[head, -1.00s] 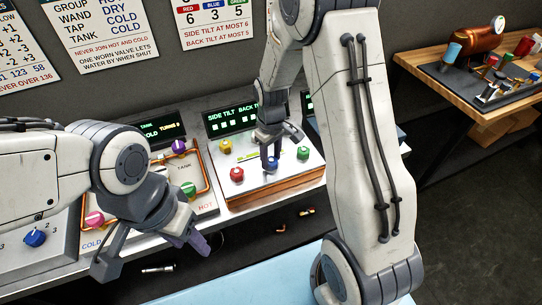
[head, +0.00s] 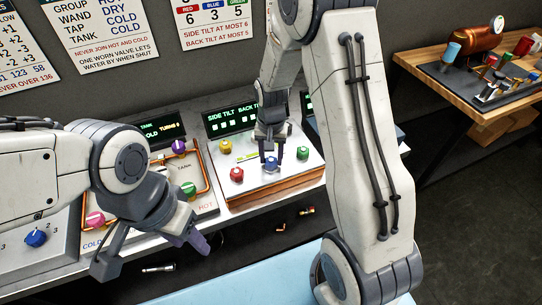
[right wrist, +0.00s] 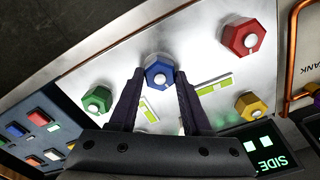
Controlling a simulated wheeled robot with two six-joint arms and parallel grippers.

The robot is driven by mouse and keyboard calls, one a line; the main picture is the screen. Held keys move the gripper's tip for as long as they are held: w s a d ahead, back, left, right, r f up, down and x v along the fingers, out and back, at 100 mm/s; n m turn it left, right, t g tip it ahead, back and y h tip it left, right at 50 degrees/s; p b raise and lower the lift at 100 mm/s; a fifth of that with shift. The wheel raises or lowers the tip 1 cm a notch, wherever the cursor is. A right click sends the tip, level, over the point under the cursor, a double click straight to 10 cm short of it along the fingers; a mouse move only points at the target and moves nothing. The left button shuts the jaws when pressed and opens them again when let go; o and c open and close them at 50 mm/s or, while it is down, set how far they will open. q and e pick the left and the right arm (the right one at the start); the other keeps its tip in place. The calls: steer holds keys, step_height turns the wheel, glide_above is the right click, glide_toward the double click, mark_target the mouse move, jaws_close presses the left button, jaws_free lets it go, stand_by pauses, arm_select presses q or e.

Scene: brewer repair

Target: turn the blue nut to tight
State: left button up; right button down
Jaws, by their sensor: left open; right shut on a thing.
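The blue nut (head: 271,164) sits at the front middle of a white plate on an orange-edged block. In the right wrist view the blue nut (right wrist: 159,72) is a hexagon with a white centre, between my fingertips. My right gripper (head: 271,158) points down at it and is shut on it, one finger on each side; the right wrist view also shows this gripper (right wrist: 159,84). My left gripper (head: 152,254) is open and empty, left of the plate and in front of the bench.
A red nut (head: 236,174), a green nut (head: 303,153) and a yellow nut (head: 225,147) stand around the blue one. A tilt display (head: 232,121) is behind the plate. A panel with a purple knob (head: 178,147) lies to the left. A wooden table (head: 440,62) stands at far right.

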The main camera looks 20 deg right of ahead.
mark_target(271, 160)
steer(key=shift+w+r+m, duration=0.1)
steer(key=shift+m, duration=1.2)
steer(key=shift+c, duration=1.8)
jaws_free()
step_height(271, 160, up, 10)
steer(key=b, duration=0.1)
steer(key=shift+r+b, duration=0.2)
steer(key=shift+b, duration=0.1)
steer(key=s+a+r+n, duration=0.3)
steer(key=s+a+n, duration=0.5)
steer(key=s+a, duration=0.3)
steer(key=s+a+n+y, duration=0.1)
steer(key=s+a+n, duration=0.2)
steer(key=s+n, duration=0.4)
steer(key=s, duration=0.6)
steer(key=shift+a+n, duration=0.15)
steer(key=shift+n, duration=0.15)
